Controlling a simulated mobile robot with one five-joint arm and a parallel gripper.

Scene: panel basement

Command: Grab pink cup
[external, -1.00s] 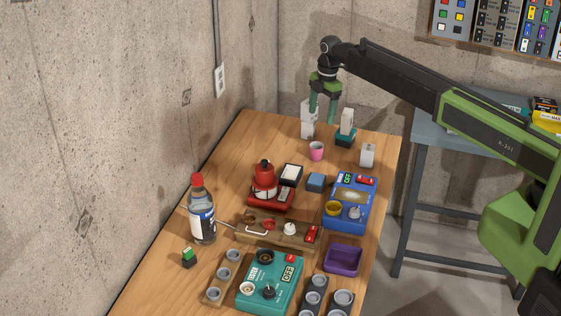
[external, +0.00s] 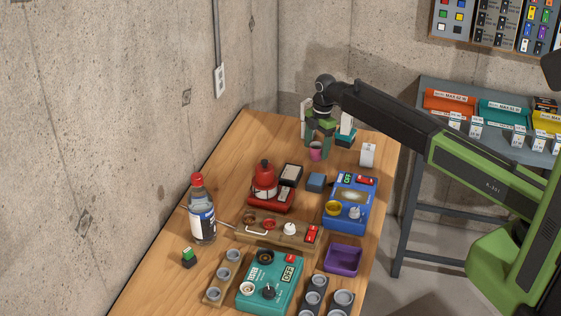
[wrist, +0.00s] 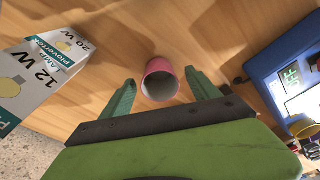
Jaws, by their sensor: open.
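The pink cup (external: 316,154) stands on the wooden table (external: 245,135) near its far end. In the wrist view the pink cup (wrist: 161,80) shows its open mouth and pale inside, between the two green fingers. My gripper (external: 316,150) is low over the table at the cup, pointing down. In the wrist view my gripper (wrist: 160,92) is open, with one finger on each side of the cup and gaps between. Whether a finger touches the cup cannot be told.
A white bulb box (wrist: 45,75) stands close at left in the wrist view. A white box (external: 367,155) stands right of the cup.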

